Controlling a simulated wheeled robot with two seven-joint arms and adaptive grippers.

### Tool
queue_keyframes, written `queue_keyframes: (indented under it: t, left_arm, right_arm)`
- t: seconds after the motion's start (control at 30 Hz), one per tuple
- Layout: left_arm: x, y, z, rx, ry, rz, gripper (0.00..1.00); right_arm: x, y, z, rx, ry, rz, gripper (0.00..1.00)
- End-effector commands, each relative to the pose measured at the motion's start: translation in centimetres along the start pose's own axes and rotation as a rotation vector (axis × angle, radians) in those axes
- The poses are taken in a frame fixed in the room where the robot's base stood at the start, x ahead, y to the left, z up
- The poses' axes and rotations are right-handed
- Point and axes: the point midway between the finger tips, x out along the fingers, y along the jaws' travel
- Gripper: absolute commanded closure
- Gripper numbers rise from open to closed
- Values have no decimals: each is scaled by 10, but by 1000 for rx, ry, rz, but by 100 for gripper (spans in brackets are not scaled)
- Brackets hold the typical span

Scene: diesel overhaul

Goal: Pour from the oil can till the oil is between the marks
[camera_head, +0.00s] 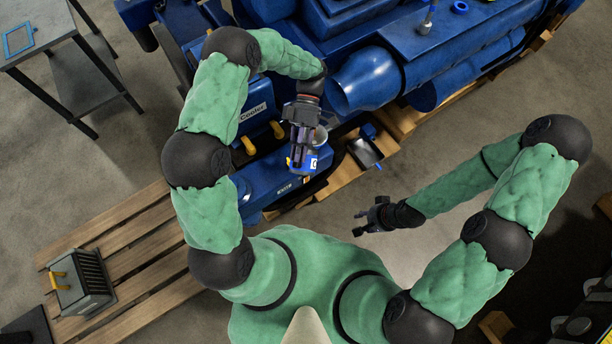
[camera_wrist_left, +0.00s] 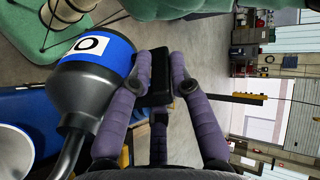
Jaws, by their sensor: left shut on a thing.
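My left gripper (camera_head: 298,160) is shut on the black handle of the oil can. The oil can (camera_head: 323,160) is dark grey with a blue band and a white label, and sits beside the fingers above the blue engine's end. In the left wrist view the purple fingers (camera_wrist_left: 160,85) close around the handle, and the oil can (camera_wrist_left: 92,75) lies to their left. Its grey spout (camera_wrist_left: 68,158) runs toward the lower left. I cannot see oil flowing or the level marks. My right gripper (camera_head: 368,217) is empty, fingers apart, away from the engine.
The blue engine (camera_head: 365,80) fills the top centre, with a blue cooler box (camera_head: 255,108) left of my left gripper. A wooden pallet (camera_head: 140,245) with a grey finned part (camera_head: 83,285) lies lower left. A workbench (camera_head: 40,35) stands upper left. Floor around my right gripper is clear.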

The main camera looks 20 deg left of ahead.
Motion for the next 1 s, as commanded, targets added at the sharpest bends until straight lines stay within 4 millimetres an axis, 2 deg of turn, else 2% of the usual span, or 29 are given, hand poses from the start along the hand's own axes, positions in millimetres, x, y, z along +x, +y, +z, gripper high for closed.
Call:
queue_keyframes:
  t: [1.0]
  left_arm:
    - [-4, -1, 0, 0, 2, -35, 100]
  right_arm:
    - [1, 0, 0, 0, 0, 0, 60]
